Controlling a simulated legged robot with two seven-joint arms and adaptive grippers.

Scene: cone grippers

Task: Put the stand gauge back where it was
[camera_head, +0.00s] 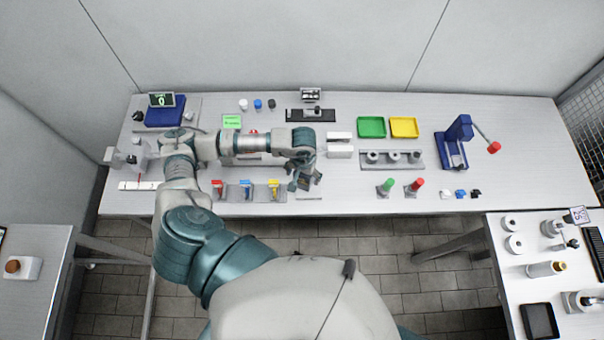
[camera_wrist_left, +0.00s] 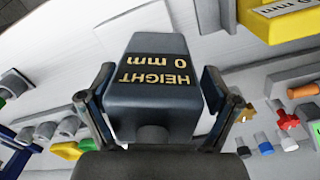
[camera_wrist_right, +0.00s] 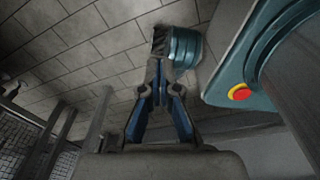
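The stand gauge (camera_wrist_left: 152,95) is a dark block with yellow lettering reading "HEIGHT 0 mm", upside down in the left wrist view. My left gripper (camera_head: 304,184) has a finger against each side of it and is shut on it. In the head view the gripper is over the front middle of the long table, and the gauge is mostly lost among the dark fingers. The gauge's lower part is hidden in the left wrist view. My right gripper (camera_wrist_right: 158,72) is shut and empty over the tiled floor, outside the head view.
A black plate (camera_head: 300,115) with a small device lies behind my arm. Green (camera_head: 371,127) and yellow (camera_head: 404,135) trays, a grey holder (camera_head: 392,165) and a blue press (camera_head: 452,150) stand to the right. Colored clips (camera_head: 246,190) stand left of the gripper. The table's right end is clear.

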